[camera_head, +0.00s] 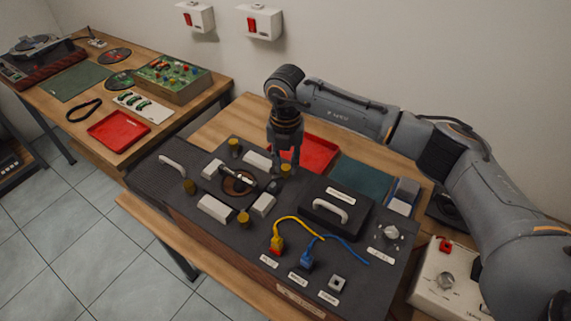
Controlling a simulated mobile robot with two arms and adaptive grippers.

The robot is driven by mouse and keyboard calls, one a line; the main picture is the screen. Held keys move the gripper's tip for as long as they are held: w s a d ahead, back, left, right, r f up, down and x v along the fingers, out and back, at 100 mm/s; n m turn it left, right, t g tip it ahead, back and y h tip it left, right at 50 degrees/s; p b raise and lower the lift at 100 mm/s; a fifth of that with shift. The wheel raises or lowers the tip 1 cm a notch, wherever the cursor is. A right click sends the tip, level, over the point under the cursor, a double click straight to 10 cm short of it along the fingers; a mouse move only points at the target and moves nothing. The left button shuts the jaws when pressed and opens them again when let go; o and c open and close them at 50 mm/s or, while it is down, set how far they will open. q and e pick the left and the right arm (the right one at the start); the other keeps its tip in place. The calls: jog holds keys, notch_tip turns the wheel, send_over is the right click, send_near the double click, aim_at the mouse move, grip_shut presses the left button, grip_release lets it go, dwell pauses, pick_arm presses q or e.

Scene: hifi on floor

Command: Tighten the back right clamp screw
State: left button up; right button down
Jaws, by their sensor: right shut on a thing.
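The dark hifi panel (150,180) lies on the wooden bench, with white blocks around a round recess (238,184) holding a dark part. Brass clamp screws stand around it: one at the back left (234,147), one at the left (190,187), one at the front (243,218). The back right clamp screw (286,170) is under my right gripper (285,164), which points down and is shut on it. The fingers partly hide the screw. My left gripper is not in view.
A black lid with a handle (335,206), a yellow plug (277,243) and a blue plug (306,262) sit to the right and front. A red tray (318,153) lies behind my gripper. A second bench with parts stands at the left.

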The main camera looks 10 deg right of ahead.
aim_at(286, 167)
jog(key=shift+m, duration=0.5)
jog(key=c, duration=1.1)
grip_release()
notch_tip(286, 167, up, 12)
